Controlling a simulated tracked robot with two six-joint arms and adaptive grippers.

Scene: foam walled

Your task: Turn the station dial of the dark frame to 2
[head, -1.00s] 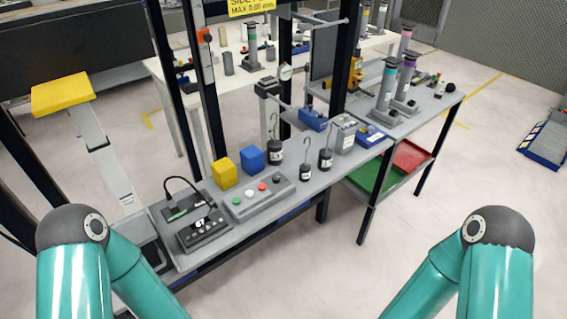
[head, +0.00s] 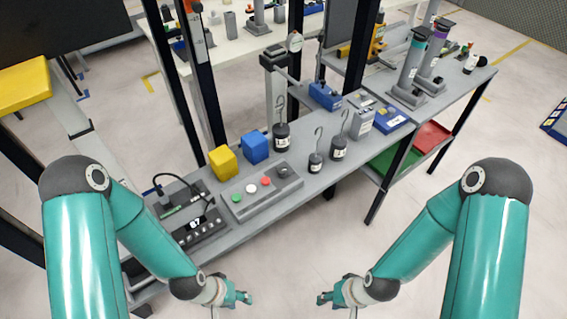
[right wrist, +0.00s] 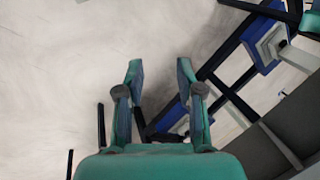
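The dark frame (head: 205,75) has black uprights standing behind the grey bench at left of centre. On the bench lies a grey control box (head: 240,205) with green, white and red buttons and a dark knob (head: 284,171) at its right end. The knob looks like the station dial; its setting is too small to read. My left gripper (head: 245,297) is in front of the bench, apart from the box; its opening is unclear. My right gripper (head: 322,298) is also in front of the bench; the right wrist view shows its fingers (right wrist: 160,70) apart and empty.
A black device with a display (head: 196,225) and a cable is left of the box. Yellow (head: 223,162) and blue (head: 255,147) blocks and hooked black weights (head: 282,137) stand behind and right of it. The floor (head: 290,255) before the bench is clear.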

